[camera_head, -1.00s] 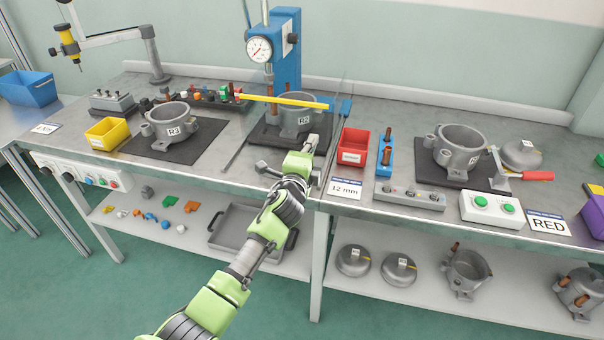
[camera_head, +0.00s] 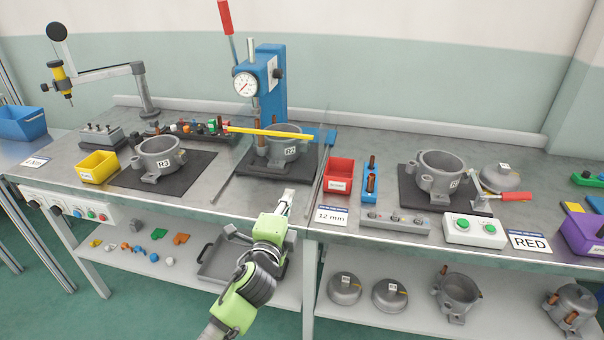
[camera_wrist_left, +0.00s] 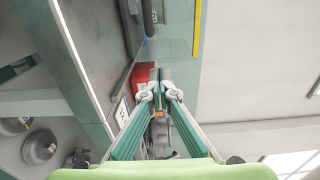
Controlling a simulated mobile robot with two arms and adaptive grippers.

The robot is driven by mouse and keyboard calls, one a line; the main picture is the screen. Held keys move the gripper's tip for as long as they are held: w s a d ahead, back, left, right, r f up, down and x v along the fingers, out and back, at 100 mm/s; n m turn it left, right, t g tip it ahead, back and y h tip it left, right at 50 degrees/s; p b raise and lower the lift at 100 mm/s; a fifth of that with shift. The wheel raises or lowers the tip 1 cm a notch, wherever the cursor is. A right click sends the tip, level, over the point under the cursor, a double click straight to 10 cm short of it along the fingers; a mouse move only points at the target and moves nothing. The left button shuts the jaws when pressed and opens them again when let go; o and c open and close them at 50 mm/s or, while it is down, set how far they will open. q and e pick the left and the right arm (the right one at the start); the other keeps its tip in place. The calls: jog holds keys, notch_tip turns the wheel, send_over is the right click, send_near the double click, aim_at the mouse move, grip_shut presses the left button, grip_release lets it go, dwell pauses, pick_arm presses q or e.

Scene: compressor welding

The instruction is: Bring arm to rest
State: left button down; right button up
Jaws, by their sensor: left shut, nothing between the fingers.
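My left arm, green and grey, comes in from the bottom of the head view. Its gripper (camera_head: 286,200) is in front of the bench's front edge, near the middle, apart from the parts on the bench. In the left wrist view its two fingers (camera_wrist_left: 159,78) meet at the tips with nothing between them. My right gripper is in neither view now.
The bench (camera_head: 205,195) holds a blue press (camera_head: 268,88), grey housings (camera_head: 160,155), a yellow bin (camera_head: 98,166) and a red bin (camera_head: 338,174). A yellow bar (camera_head: 270,132) crosses before the press. The lower shelf holds a grey tray (camera_head: 212,262) and several compressor parts.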

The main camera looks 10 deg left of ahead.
pick_arm(q)
jog(key=s+a+f+n+g+y, duration=0.1)
jog(key=s+a+f+n+g, duration=0.25)
jog(key=s+f+n, duration=0.4)
jog(key=s+a+f+n+g+y, duration=0.1)
jog(key=s+a+f+n+g, duration=0.25)
jog(key=s+f, duration=0.6)
jog(key=s+d+f+n+g+h, duration=0.1)
jog(key=s+n+g, duration=0.25)
jog(key=s, duration=0.85)
jog(key=s+d+f+n+g+h, duration=0.15)
jog(key=s+g, duration=0.25)
jog(key=s, duration=0.7)
notch_tip(320, 180, down, 26)
jog(key=s+g, duration=0.1)
jog(key=s, duration=0.2)
jog(key=s+a+f, duration=0.1)
jog(key=s+f, duration=0.7)
jog(key=s+a+f+g+y, duration=0.1)
jog(key=s+a+f, duration=0.1)
jog(key=s+f, duration=0.6)
jog(key=shift+s+a+f, duration=0.3)
jog(key=shift+s+f, duration=0.1)
